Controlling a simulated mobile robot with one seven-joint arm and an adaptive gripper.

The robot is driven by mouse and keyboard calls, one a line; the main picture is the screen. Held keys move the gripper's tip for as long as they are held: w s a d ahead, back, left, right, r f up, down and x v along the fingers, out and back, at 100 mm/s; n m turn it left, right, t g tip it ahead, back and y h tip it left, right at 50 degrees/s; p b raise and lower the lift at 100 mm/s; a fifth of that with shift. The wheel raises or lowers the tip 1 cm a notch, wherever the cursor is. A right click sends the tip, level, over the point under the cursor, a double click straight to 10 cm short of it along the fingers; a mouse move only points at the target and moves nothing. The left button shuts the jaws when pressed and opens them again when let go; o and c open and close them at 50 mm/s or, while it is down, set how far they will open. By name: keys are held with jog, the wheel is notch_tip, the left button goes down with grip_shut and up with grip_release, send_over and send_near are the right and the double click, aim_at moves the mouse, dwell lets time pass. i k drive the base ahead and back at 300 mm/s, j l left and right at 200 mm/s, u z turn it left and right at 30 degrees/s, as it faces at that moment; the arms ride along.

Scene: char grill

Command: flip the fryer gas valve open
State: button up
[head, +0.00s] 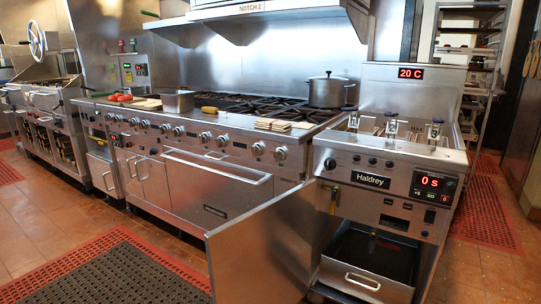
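The fryer (352,161) stands at the right, marked "Haldrey", with a red "0 s" display on its front and "20 C" on its back panel. Its cabinet door (263,251) hangs open to the left. Just below the control panel, at the left of the open cabinet, a small yellow handle (334,194) hangs upright; it looks like the gas valve lever, but it is too small to be sure. My gripper is not in view.
A drawer-like pan with a handle (363,282) sits low in the fryer cabinet. The open door juts into the floor space before the range (222,190). A pot (328,91) stands on the range. A red-edged mat (112,272) lies on open floor.

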aim_at(332, 207)
jog(key=i+u, duration=0.4)
jog(key=i+j+u, duration=0.1)
jog(key=i+u, duration=0.45)
jog(key=u, duration=0.25)
jog(key=i+l+u, duration=0.1)
jog(key=i+u, duration=0.3)
jog(key=i+j+z, duration=0.15)
jog(key=i+z, duration=0.35)
jog(key=i+j+z, duration=0.25)
jog(key=z, duration=0.2)
jog(key=i+j+z, duration=0.1)
jog(key=z, duration=0.4)
jog(key=i+j+z, duration=0.1)
jog(key=z, duration=0.35)
jog(key=i+j+z, duration=0.1)
jog(key=j+z, duration=0.15)
jog(key=z, duration=0.25)
jog(key=i+j+z, duration=0.1)
jog(key=j+z, duration=0.15)
jog(key=z, duration=0.15)
jog(key=j+z, duration=0.25)
jog(key=z, duration=0.2)
jog(key=j+z, duration=0.4)
jog(key=k+l+z, duration=0.15)
jog(key=l+z, duration=0.15)
jog(key=l, duration=0.25)
jog(key=k+l+z, duration=0.1)
jog(key=l+z, duration=0.2)
jog(key=l, duration=0.2)
